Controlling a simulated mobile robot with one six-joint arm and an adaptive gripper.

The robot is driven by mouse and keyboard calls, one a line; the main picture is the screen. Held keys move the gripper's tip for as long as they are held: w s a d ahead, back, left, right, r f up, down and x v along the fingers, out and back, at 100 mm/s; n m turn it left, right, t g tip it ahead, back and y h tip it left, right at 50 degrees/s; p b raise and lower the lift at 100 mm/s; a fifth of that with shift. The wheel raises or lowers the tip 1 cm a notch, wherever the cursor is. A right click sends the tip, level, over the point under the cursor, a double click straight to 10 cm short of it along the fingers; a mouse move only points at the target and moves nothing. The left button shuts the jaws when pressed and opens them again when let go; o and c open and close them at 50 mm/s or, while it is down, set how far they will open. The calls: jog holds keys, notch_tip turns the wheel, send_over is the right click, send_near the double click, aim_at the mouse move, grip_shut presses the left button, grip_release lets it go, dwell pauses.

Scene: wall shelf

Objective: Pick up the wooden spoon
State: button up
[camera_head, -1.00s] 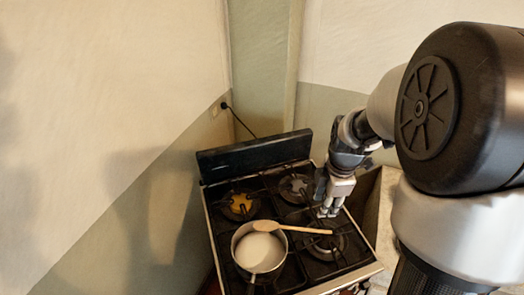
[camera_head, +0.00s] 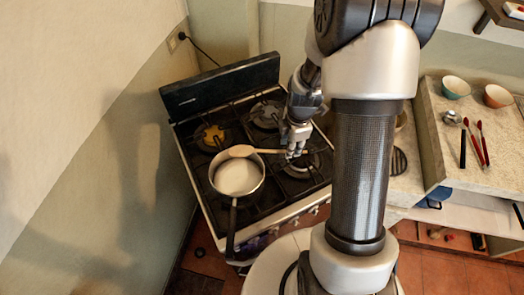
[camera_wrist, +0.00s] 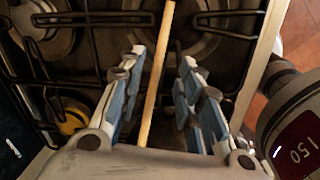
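The wooden spoon (camera_head: 242,151) rests across the rim of a pot (camera_head: 262,181) of white contents on the stove. Its handle sticks out to the right over the burners. My gripper (camera_head: 295,150) is at the outer part of the handle in the head view. In the wrist view the handle (camera_wrist: 156,75) runs between the two fingers of my gripper (camera_wrist: 160,62). The fingers stand apart with a gap on each side of the handle. The spoon's bowl is outside the wrist view.
The pot's dark handle (camera_head: 232,228) points toward the front of the stove (camera_head: 296,208). Black grates and burners surround the pot. The stove's backboard (camera_head: 220,86) rises behind. A counter (camera_head: 480,175) on the right holds two bowls and several utensils.

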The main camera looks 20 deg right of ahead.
jog(key=f, duration=0.3)
jog(key=shift+w+f+b, duration=0.3)
jog(key=shift+w+f, duration=0.05)
jog(key=shift+c, duration=0.6)
grip_shut()
